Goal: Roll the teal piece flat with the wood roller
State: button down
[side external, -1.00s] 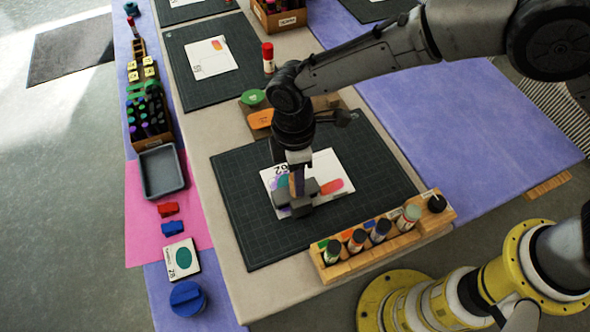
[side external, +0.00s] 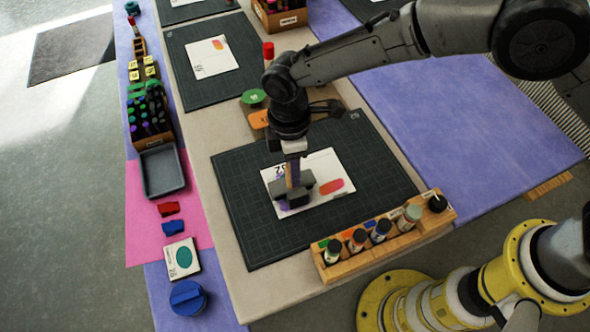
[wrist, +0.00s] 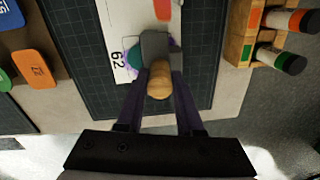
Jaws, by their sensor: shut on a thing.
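My gripper (side external: 293,170) is shut on the wooden handle (wrist: 159,82) of the roller and points down over a white card (side external: 318,172). The roller's grey head (wrist: 156,46) is at the card, over or against the teal piece; contact cannot be told. The teal piece (wrist: 135,57) shows only partly in the wrist view, beside the head, with a purple patch around it. In the side external view the head and gripper hide most of it. The card also bears a red shape (side external: 331,187) and the number 62, and lies on a dark green cutting mat (side external: 240,225).
A wooden rack (side external: 385,240) of capped bottles stands along the mat's near right edge. Green and orange pieces (side external: 252,97) lie on a wood board behind my gripper. A grey tray (side external: 162,172) and a teal sample card (side external: 182,257) are at left. The mat's left part is clear.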

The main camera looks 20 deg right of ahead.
jog(key=shift+w+d, duration=0.1)
jog(key=shift+w, duration=0.3)
jog(key=shift+r, duration=0.1)
jog(key=shift+r, duration=3.5)
